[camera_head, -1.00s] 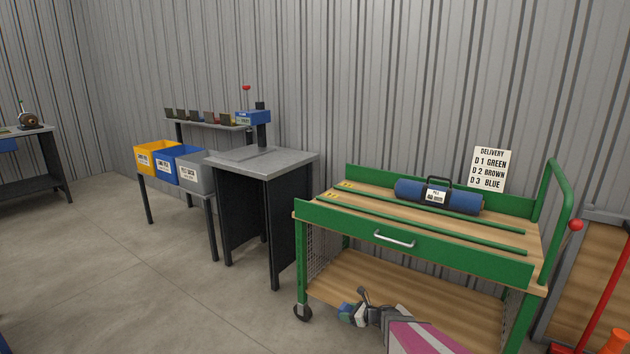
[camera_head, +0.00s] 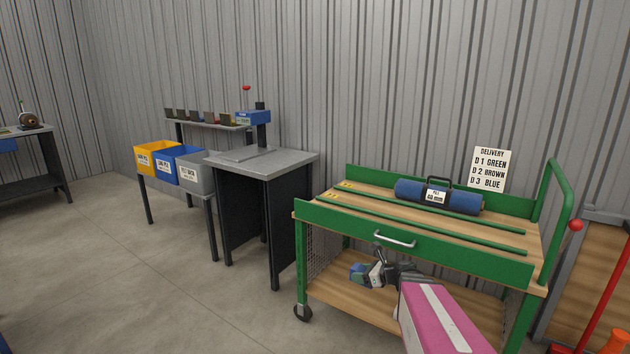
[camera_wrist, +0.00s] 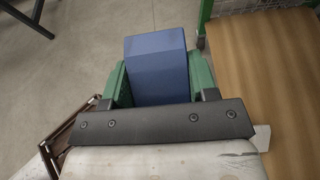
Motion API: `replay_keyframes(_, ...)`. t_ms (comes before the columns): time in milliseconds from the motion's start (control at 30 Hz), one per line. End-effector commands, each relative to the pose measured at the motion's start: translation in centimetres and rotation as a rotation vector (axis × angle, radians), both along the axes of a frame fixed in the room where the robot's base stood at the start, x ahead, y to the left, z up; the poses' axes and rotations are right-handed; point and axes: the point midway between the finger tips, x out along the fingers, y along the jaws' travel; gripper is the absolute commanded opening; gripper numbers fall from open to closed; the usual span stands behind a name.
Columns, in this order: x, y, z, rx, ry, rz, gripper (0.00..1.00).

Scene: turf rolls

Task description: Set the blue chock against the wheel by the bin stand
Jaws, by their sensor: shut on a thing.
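The blue chock (camera_wrist: 155,65) is held between the green fingers of my gripper (camera_wrist: 160,85) in the wrist view. In the head view the chock (camera_head: 357,271) shows small at the end of my gripper (camera_head: 366,272), in front of the green cart, between its drawer front and lower shelf. The dark caster wheel (camera_head: 303,313) stands on the floor under the cart's front left leg. My gripper is above and to the right of it, apart from it. The bin stand (camera_head: 178,190) with yellow, blue and grey bins is further left, beyond a grey-topped cabinet.
The green cart (camera_head: 415,245) has a wooden lower shelf (camera_wrist: 265,90), at the right of the wrist view. A blue roll (camera_head: 410,193) lies on its top. The grey-topped cabinet (camera_head: 265,165) stands left of the cart. Concrete floor (camera_head: 200,310) is clear at front left.

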Motion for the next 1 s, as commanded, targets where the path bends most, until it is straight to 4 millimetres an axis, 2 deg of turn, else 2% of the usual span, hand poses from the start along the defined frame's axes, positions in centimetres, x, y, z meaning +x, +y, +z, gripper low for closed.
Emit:
replay_keyframes(33,-0.6,-0.2,1.8,-0.002,-0.005,-0.001,0.22)
replay_keyframes(100,-0.9,-0.4,3.7,-0.001,-0.005,-0.003,0.22)
replay_keyframes(400,-2.2,-1.4,11.0,0.000,-0.004,-0.008,0.22)
replay_keyframes(533,-2.7,-1.8,13.6,-0.002,-0.004,-0.010,0.22)
replay_keyframes(733,-3.0,-2.2,16.1,0.000,-0.001,-0.013,0.22)
replay_keyframes(1000,-3.1,-2.3,16.7,0.000,0.000,-0.012,0.22)
